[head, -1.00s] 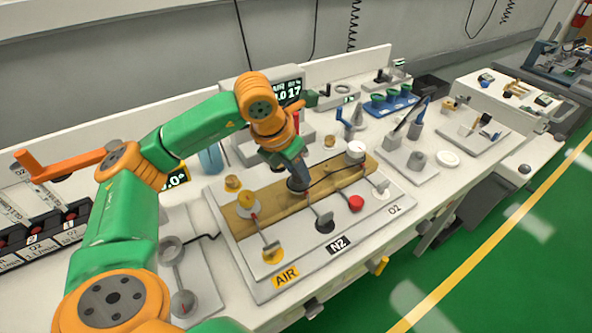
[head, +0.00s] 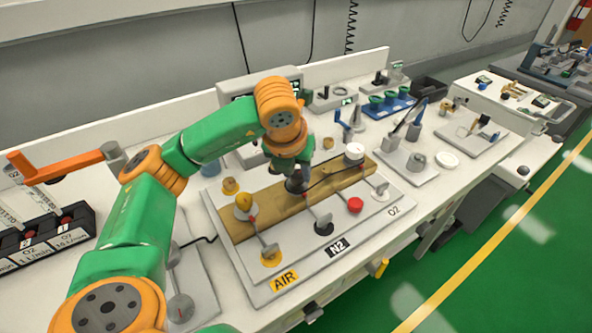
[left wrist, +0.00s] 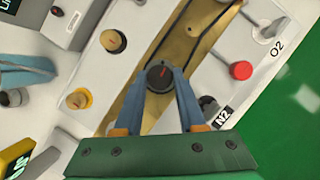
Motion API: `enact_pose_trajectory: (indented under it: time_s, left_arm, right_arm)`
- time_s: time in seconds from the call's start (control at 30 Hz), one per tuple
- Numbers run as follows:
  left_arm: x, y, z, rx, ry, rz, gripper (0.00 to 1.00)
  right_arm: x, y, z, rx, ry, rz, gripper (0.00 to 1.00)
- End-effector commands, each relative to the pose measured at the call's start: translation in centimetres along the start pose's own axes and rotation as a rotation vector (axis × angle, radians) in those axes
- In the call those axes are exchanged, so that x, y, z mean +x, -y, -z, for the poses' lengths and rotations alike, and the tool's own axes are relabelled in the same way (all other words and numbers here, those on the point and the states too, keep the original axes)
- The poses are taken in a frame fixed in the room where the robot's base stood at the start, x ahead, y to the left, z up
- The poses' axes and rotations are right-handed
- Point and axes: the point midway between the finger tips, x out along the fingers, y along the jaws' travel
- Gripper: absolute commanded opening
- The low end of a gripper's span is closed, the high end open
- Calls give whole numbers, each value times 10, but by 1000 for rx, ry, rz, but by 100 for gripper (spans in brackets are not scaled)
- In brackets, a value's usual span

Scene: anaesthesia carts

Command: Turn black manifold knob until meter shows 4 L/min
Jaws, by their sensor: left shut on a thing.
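The black manifold knob (head: 296,185) sits on the brass manifold bar (head: 270,210), between the yellow knob (head: 244,203) and the white knob (head: 354,152). My left gripper (left wrist: 159,88) is shut on the black knob, with one blue-grey finger on each side of it. The knob's round top (left wrist: 159,78) shows a small red mark in the left wrist view.
Small levers and a red cap (head: 355,204) stand along the plate's front, near the AIR, N2 (head: 338,246) and O2 labels. A grey stand with upright tools (head: 415,160) is to the right. Green floor lies in front of the bench.

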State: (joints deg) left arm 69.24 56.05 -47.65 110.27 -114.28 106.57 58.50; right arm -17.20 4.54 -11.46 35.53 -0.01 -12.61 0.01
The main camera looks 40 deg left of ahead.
Motion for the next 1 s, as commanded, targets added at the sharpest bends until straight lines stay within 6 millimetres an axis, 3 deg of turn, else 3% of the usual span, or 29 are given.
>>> enact_pose_trajectory:
  time_s: [0.27, 0.3, 0.4, 0.7, 0.83, 1.0]
  left_arm:
    - [0, 0, 0, 1, -2, 0, 0]
    - [0, 0, 0, 1, -2, 0, 47]
    - [0, 0, 0, 1, -2, 0, 69]
    - [-3, 0, 0, 1, 0, 1, 69]
    - [-28, 1, -1, 3, 6, 3, 69]
    - [-65, 0, -2, 2, 4, 0, 69]
  right_arm:
    - [0, 0, 0, 0, 0, 0, 50]
    - [0, 0, 0, 0, 0, 0, 50]
    - [0, 0, 0, 0, 0, 0, 50]
    - [0, 0, 0, 0, 0, 0, 50]
    - [2, 0, 0, 0, 0, 0, 50]
    - [-10, 0, 1, 0, 0, -1, 50]
